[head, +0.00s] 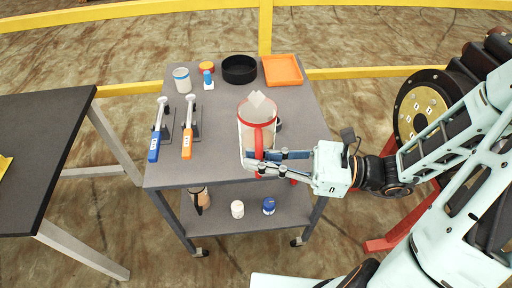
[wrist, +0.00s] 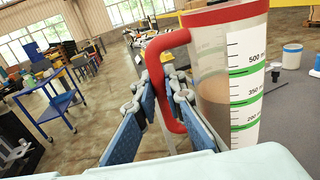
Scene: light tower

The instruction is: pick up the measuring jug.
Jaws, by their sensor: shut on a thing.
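The measuring jug (head: 257,112) is a clear jug with a red rim and red handle. It is at the right part of the cart's top shelf and looks upright; I cannot tell whether its base touches the shelf. My gripper (head: 264,160) reaches in from the right and is shut on the red handle. In the wrist view, the jug (wrist: 230,75) fills the right side, with green bands, volume marks and brownish contents. The fingers of my gripper (wrist: 172,118) lie on both sides of the handle, hiding part of it.
The grey cart (head: 225,165) also carries an orange tray (head: 282,70), a black bowl (head: 239,69), a blue-handled tool (head: 155,140), an orange-handled tool (head: 188,140) and small containers. Bottles stand on its lower shelf. A dark table (head: 40,140) is at left. Yellow rails (head: 265,25) run behind.

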